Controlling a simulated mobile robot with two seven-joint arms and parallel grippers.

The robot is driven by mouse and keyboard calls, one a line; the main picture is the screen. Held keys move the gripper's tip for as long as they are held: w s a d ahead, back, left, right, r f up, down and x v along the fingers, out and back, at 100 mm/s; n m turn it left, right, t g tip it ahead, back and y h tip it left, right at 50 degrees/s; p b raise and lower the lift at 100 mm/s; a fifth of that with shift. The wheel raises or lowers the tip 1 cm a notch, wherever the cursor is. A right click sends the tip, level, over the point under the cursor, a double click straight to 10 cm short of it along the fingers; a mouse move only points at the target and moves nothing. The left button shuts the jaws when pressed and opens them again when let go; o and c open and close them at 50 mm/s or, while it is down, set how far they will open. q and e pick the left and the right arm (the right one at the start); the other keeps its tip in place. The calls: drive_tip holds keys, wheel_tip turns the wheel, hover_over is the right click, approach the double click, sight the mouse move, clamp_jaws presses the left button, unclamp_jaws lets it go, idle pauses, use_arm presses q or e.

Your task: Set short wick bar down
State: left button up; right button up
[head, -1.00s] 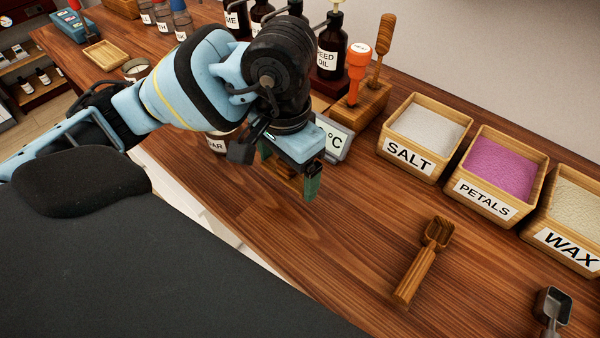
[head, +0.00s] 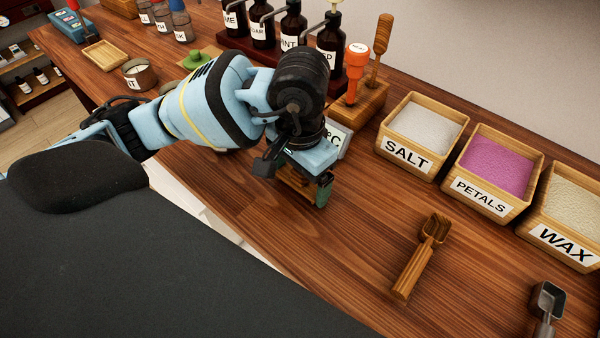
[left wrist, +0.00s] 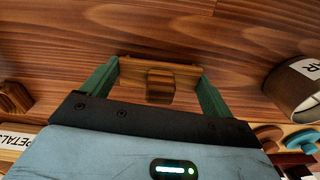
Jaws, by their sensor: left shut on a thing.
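The short wick bar (left wrist: 160,78) is a small wooden bar with a block in its middle. In the left wrist view it lies crosswise between the green fingers of my left gripper (left wrist: 158,85), which is shut on its ends. In the head view the left gripper (head: 303,187) is low over the table in front of the thermometer-like display, pointing down. Only a little of the wooden bar (head: 292,184) shows there, behind the fingers. I cannot tell whether it touches the table. My right gripper is not in view.
The wooden table (head: 350,240) is clear to the gripper's right, up to a wooden scoop (head: 420,258). Boxes of salt (head: 424,128), petals (head: 498,168) and wax (head: 568,210) stand at the back right. A wooden stand (head: 360,105) holds an orange-handled tool.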

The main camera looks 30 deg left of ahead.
use_arm(q)
drive_tip(key=shift+f, duration=0.2)
drive_tip(key=o, duration=0.9)
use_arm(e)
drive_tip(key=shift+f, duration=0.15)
use_arm(q)
drive_tip(key=shift+r, duration=0.1)
drive_tip(key=shift+r, duration=0.2)
wheel_tip(320, 180, up, 11)
drive_tip(key=shift+p, duration=0.7)
drive_tip(key=shift+r, duration=0.4)
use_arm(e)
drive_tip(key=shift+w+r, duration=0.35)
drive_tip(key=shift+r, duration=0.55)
